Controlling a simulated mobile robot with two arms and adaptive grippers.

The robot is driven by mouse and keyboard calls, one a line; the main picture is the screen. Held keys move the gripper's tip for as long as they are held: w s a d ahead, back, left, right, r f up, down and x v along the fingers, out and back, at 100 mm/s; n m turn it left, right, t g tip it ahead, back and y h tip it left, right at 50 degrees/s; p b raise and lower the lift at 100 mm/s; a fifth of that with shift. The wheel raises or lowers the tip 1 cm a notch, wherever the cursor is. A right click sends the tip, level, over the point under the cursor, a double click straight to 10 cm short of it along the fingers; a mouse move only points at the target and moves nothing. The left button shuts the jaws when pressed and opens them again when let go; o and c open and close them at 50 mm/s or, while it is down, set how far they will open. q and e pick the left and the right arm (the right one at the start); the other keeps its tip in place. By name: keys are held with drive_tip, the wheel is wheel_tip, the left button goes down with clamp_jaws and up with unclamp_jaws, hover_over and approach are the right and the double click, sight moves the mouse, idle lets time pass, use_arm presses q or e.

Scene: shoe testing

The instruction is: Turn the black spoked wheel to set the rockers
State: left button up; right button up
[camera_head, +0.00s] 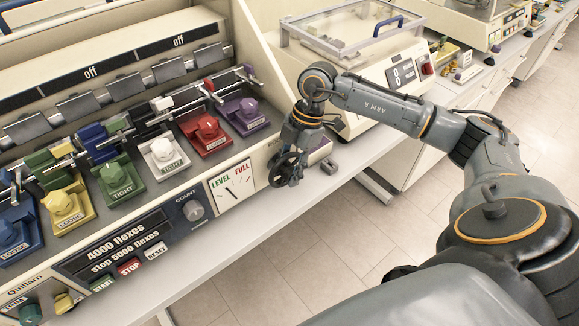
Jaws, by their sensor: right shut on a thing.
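The black spoked wheel (284,168) is at the right end of the cream flexing machine's front, just right of the LEVEL/FULL dial (231,186). My right gripper (291,157) reaches down to it from above and is shut on it. The fingers cover part of the wheel, so the exact contact is hard to see. The rockers sit in a row along a bar behind the coloured knobs, with blue (93,132), green (41,158), white (162,103) and red (209,85) parts. My left gripper is not in view.
Coloured clamp blocks marked LOOSE or TIGHT, such as the red one (208,130), line the machine's front. The panel reads 4000 flexes. A clear-lidded machine (345,30) stands behind my right arm. Tiled floor (330,240) lies in front of the bench.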

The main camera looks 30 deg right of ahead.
drive_tip(key=shift+s+a+f+h, duration=0.1)
drive_tip(key=shift+s+a+h, duration=0.05)
drive_tip(key=shift+h, duration=0.4)
drive_tip(key=shift+s+a+f+h, duration=0.1)
drive_tip(key=shift+h, duration=0.45)
drive_tip(key=h, duration=0.2)
drive_tip(key=shift+a+f+h, duration=0.15)
drive_tip(key=shift+a+h, duration=0.05)
drive_tip(key=shift+h, duration=0.8)
drive_tip(key=shift+h+p, duration=0.8)
drive_tip(key=shift+h, duration=0.3)
drive_tip(key=shift+s+a+f+h, duration=0.1)
drive_tip(key=shift+h, duration=0.2)
drive_tip(key=shift+f, duration=0.1)
drive_tip(key=o, duration=1)
drive_tip(key=shift+s+t, duration=0.1)
drive_tip(key=shift+t, duration=0.2)
